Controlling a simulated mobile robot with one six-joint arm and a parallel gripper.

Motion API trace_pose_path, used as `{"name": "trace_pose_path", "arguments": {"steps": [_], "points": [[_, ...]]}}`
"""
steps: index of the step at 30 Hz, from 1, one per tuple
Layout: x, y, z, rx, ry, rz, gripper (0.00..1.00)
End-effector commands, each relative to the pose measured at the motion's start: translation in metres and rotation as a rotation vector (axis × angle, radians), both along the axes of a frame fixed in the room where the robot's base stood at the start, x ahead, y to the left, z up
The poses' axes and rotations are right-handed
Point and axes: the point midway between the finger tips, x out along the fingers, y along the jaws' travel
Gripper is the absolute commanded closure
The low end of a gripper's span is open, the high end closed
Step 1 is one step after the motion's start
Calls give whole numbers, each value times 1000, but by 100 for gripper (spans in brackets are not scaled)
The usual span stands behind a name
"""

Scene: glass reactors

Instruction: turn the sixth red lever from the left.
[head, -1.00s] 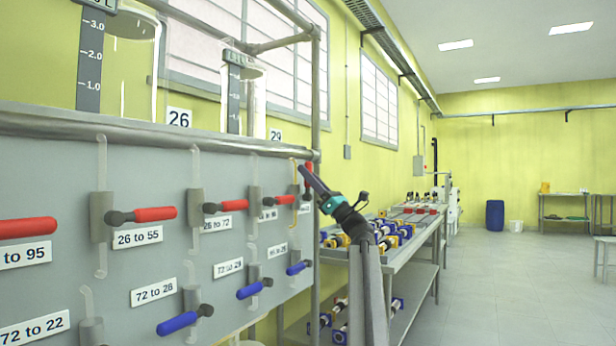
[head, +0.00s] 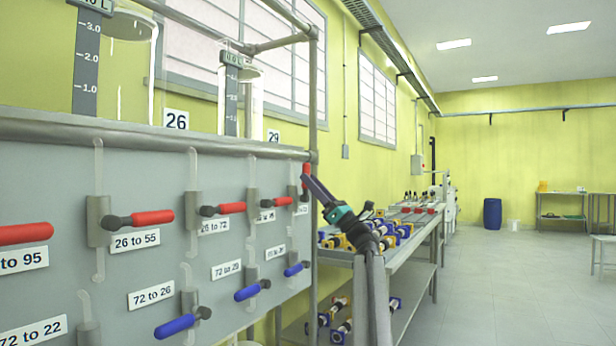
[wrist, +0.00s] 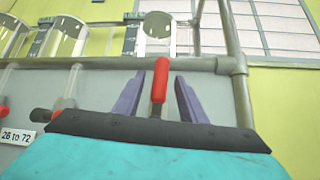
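A row of red levers runs along the grey panel (head: 60,180). In the head view, several point sideways to the right, such as the one above the "26 to 55" label (head: 138,218). The rightmost red lever (head: 305,182) stands upright at the panel's right end. My gripper (wrist: 159,80) is open around this lever in the wrist view, where the red handle (wrist: 161,72) stands between the two purple fingers with a gap on each side. In the head view my gripper's fingers overlap it. The lever's lower end is hidden behind my gripper.
Blue levers (head: 252,290) sit in a lower row. A horizontal metal rail (head: 120,134) crosses above the levers, and an upright pipe (head: 314,100) stands at the panel's right edge. A bench with parts (head: 400,238) stands beyond; the floor (head: 500,290) to the right is clear.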

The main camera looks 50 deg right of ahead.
Motion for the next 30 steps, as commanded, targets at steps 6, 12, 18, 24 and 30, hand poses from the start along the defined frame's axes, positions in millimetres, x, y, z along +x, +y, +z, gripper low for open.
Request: {"name": "trace_pose_path", "arguments": {"steps": [6, 12, 18, 24, 30], "points": [[-25, -8, -25, 3, 1, -3, 62], [-47, -16, -48, 4, 1, -2, 62], [-63, -22, -66, 2, 0, -2, 62], [-71, -25, -74, 2, 0, -3, 62], [-71, -26, -75, 1, -1, -2, 62]]}}
